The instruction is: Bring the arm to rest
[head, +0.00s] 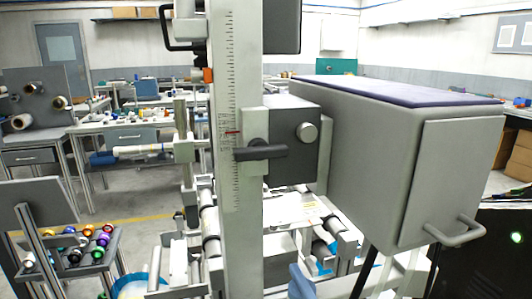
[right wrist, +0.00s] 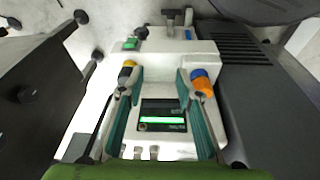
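My right gripper (right wrist: 160,76) shows in the right wrist view, with its two teal-lined fingers spread apart and nothing held between them. Past the fingers is a white device (right wrist: 158,58) with a lit green display, seen between them. A yellow-and-black knob (right wrist: 127,73) appears near the left fingertip and an orange-and-blue knob (right wrist: 202,83) near the right one. I cannot tell whether the fingers touch these knobs. My left gripper is in neither view, and the head view shows no gripper that I can make out.
A tall machine column with a ruler scale (head: 228,110) and a black handle (head: 261,152) stands close in the head view. A large grey box (head: 375,160) juts out at right. Benches stand behind, and a rack with coloured reels (head: 75,257) is at lower left.

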